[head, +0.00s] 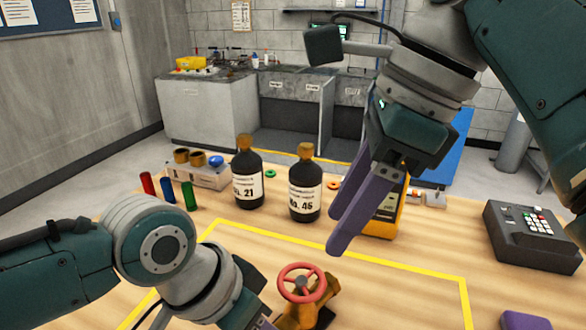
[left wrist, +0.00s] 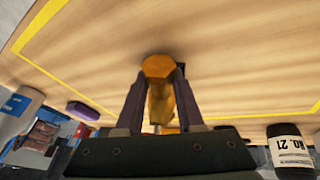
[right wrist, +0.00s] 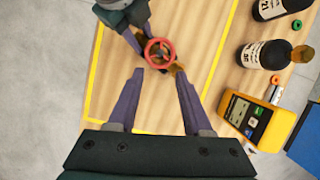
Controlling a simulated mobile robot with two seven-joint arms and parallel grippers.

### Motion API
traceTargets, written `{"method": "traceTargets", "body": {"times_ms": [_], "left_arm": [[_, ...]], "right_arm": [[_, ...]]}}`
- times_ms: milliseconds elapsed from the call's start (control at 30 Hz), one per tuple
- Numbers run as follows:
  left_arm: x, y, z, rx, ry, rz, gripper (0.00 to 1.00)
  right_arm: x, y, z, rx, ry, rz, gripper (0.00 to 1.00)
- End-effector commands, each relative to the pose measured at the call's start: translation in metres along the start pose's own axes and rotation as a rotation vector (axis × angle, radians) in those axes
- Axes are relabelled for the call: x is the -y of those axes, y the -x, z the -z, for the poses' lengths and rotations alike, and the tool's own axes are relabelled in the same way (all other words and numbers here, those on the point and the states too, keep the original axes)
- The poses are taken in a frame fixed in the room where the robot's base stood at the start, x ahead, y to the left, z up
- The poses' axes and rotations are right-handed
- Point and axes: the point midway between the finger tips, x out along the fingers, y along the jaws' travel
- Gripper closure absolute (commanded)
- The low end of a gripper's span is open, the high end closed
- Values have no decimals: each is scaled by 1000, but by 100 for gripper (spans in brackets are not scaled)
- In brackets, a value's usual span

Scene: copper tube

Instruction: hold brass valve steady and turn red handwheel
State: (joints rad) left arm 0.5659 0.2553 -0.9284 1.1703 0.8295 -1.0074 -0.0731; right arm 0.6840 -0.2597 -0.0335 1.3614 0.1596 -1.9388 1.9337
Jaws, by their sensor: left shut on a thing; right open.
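The brass valve (head: 308,306) stands on the wooden table inside the yellow outline, at the bottom middle of the head view. Its red handwheel (head: 301,282) is on top. The handwheel (right wrist: 159,53) also shows from above in the right wrist view. My left gripper (left wrist: 160,95) is shut on the valve body (left wrist: 158,68); its fingers lie on both sides of the brass. In the head view its fingertips are mostly hidden. My right gripper (head: 345,230) is open and empty, above and behind the handwheel. In the right wrist view the handwheel is beyond and between its fingertips (right wrist: 157,78).
Two dark bottles, No. 21 (head: 247,175) and No. 45 (head: 305,185), stand behind the outline. A yellow meter (head: 388,215) is right of them, partly behind my right gripper. A keypad box (head: 530,232) is at right. Coloured cylinders (head: 167,190) stand at left. The outlined area right of the valve is clear.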

Motion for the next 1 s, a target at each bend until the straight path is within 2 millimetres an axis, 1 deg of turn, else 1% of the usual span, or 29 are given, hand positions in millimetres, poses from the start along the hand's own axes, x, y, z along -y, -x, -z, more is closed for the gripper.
{"method": "traceTargets", "body": {"times_ms": [367, 467, 567, 667, 800, 833, 900, 1000], "left_arm": [[0, 0, 0, 0, 0, 0, 100], [0, 0, 0, 0, 0, 0, 100], [0, 0, 0, 0, 0, 0, 100], [0, 0, 0, 0, 0, 0, 100], [0, 0, 0, -1, 0, 0, 100], [0, 0, 0, -1, 0, 0, 100], [0, 0, 0, -1, 0, 0, 100], [0, 0, 0, -1, 0, 0, 100]], "right_arm": [[0, 0, 0, 0, 0, 0, 50], [0, -2, 1, 6, 0, -1, 40], [-2, -11, 5, 53, 0, 0, 29], [-7, -29, 12, 159, -3, 6, 17], [-18, -52, 26, 376, -43, 52, 2], [-21, -54, 30, 423, -57, 67, 0], [-27, -57, 39, 524, -97, 103, 0], [-33, -55, 52, 643, -163, 158, 0]]}}
